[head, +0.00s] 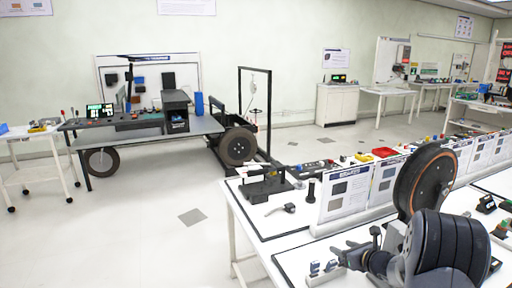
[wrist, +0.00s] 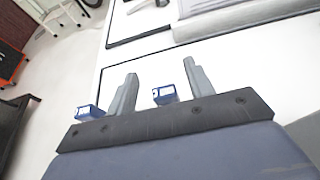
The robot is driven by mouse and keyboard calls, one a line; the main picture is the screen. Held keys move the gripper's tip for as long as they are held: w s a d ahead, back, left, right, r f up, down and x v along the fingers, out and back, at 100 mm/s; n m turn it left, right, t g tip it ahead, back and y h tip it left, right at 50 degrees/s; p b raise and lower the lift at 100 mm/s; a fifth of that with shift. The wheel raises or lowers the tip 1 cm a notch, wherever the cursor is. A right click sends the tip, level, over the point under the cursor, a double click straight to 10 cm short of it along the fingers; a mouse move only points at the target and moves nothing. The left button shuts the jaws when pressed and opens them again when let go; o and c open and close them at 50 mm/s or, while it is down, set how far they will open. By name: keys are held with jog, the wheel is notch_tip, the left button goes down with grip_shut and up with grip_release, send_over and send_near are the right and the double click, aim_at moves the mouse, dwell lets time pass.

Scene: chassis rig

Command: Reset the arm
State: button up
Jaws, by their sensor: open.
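My gripper (wrist: 162,78) is open in the wrist view, its two grey fingers well apart above a white tabletop (wrist: 140,65). Two small blue-and-white pieces, one left (wrist: 90,112) and one right (wrist: 164,95), show near the fingers; the right one appears between them in the picture, but I cannot tell its depth. Neither finger is visibly closed on anything. In the head view my gripper (head: 345,256) is low over the front of the right-hand white table (head: 262,226), with my dark arm behind it at the lower right.
A black wheel (head: 425,180) stands upright near my arm. Panel signs (head: 346,194) and a black fixture (head: 265,184) stand on the same table. A chassis rig with a wheel (head: 238,146) and a grey bench top (head: 140,137) is farther back. Open floor (head: 150,235) lies to the left.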

jog(key=shift+r+p, duration=2.9)
jog(key=shift+r, duration=0.2)
jog(key=shift+s+a, duration=0.1)
jog(key=shift+a, duration=0.05)
